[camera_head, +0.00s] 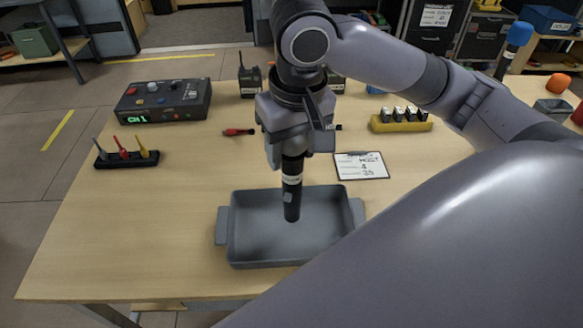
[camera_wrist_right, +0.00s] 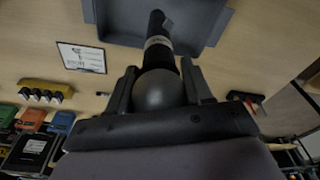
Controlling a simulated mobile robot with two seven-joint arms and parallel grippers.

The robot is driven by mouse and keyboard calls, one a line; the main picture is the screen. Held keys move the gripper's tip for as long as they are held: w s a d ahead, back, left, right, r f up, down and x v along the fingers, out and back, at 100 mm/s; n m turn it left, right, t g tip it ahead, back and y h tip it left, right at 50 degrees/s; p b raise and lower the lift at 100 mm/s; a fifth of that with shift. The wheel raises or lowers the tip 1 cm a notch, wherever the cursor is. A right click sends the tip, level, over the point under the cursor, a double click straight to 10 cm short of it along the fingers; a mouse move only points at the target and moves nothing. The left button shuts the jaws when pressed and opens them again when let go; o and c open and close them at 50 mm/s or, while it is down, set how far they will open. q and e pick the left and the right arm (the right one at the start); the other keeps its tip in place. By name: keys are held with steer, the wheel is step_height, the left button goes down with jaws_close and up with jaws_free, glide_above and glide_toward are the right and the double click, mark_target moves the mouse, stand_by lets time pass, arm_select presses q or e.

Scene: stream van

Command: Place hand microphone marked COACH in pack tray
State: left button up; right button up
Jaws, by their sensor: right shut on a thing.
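My right gripper (camera_head: 290,150) is shut on a dark hand microphone (camera_head: 292,200), held upright with its handle pointing down over the grey pack tray (camera_head: 238,253). The microphone has a pale label band, whose writing is too small to read. Its lower end shows against the inside of the tray; I cannot tell whether it touches the floor. In the right wrist view, the round grey head of the microphone (camera_wrist_right: 158,90) sits between the fingers, and part of the tray (camera_wrist_right: 195,22) lies beyond the handle. My left gripper is not in view.
A control box (camera_head: 163,100) and a stand of small coloured tools (camera_head: 127,157) are on the left of the table. A red screwdriver (camera_head: 238,132), a labelled card (camera_head: 361,166) and a yellow battery holder (camera_head: 401,123) lie behind the tray. The table's front left is clear.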

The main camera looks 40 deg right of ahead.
step_height(320, 180, down, 4)
steer(key=shift+r+b, duration=0.15)
steer(key=shift+b, duration=0.15)
steer(key=shift+f, duration=0.35)
steer(key=o, duration=1.2)
steer(key=shift+c, duration=0.2)
steer(key=shift+r, duration=0.2)
steer(key=r+p, duration=0.1)
steer(key=r, duration=0.3)
steer(key=s+r+p, duration=0.1)
steer(key=r, duration=0.3)
steer(key=r+p, duration=0.1)
steer(key=r, duration=0.2)
steer(key=shift+s+a+r, duration=0.15)
steer(key=shift+s+r, duration=0.15)
steer(key=shift+r, duration=0.1)
